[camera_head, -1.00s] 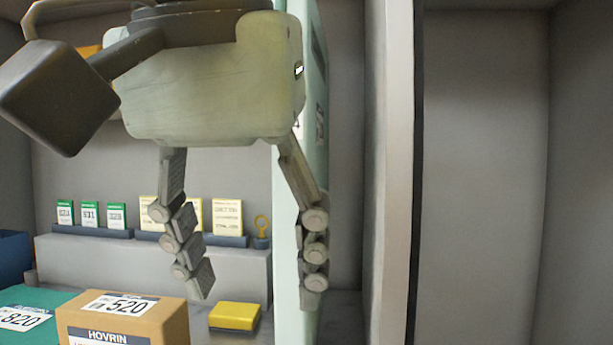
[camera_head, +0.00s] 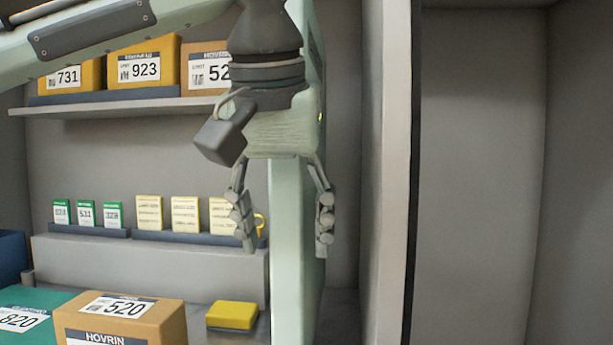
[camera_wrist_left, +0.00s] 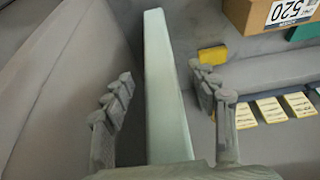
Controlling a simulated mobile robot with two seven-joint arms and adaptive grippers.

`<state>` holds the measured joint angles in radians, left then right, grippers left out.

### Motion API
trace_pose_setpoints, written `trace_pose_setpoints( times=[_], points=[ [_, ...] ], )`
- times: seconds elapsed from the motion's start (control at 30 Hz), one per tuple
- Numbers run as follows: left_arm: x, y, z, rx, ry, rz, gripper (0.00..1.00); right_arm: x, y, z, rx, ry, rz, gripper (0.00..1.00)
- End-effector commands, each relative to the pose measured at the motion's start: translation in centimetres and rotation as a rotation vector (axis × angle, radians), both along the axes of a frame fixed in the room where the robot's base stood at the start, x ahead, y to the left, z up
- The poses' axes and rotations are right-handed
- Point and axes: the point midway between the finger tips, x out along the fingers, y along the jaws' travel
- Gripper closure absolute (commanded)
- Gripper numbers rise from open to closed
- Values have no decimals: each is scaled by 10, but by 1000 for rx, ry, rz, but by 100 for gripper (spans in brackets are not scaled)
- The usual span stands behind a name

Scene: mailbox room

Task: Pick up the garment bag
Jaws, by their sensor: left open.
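My right gripper is not in view.
Cartons (camera_head: 145,68) stand on an upper shelf (camera_head: 120,107) at left. Below are small green-topped and cream cards (camera_head: 148,212) on a grey ledge. A large carton (camera_head: 120,325) and a yellow box (camera_head: 232,315) sit lower. A pale wall edge (camera_head: 388,180) rises at right.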

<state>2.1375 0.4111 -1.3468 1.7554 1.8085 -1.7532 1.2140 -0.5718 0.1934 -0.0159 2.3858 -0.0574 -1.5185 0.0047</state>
Motion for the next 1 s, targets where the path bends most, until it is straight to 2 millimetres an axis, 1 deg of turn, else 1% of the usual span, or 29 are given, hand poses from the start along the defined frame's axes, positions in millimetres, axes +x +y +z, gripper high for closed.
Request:
trace_pose_setpoints(
  times=[0.07, 0.27, 0.37, 0.7, 0.77, 1.0],
  points=[
    [1, 0, -6, 0, -1, -1, 41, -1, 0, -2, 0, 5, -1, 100],
    [1, 0, -6, -1, -1, 0, 41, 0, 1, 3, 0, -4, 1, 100],
    [1, 0, -6, -1, -1, 0, 51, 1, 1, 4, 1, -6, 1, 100],
    [1, 0, -6, -1, -1, 0, 94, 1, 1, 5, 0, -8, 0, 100],
    [1, 0, -6, -1, -1, 0, 100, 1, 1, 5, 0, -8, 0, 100],
    [1, 0, -5, -3, -4, 0, 100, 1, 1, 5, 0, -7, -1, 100]
  ],
)
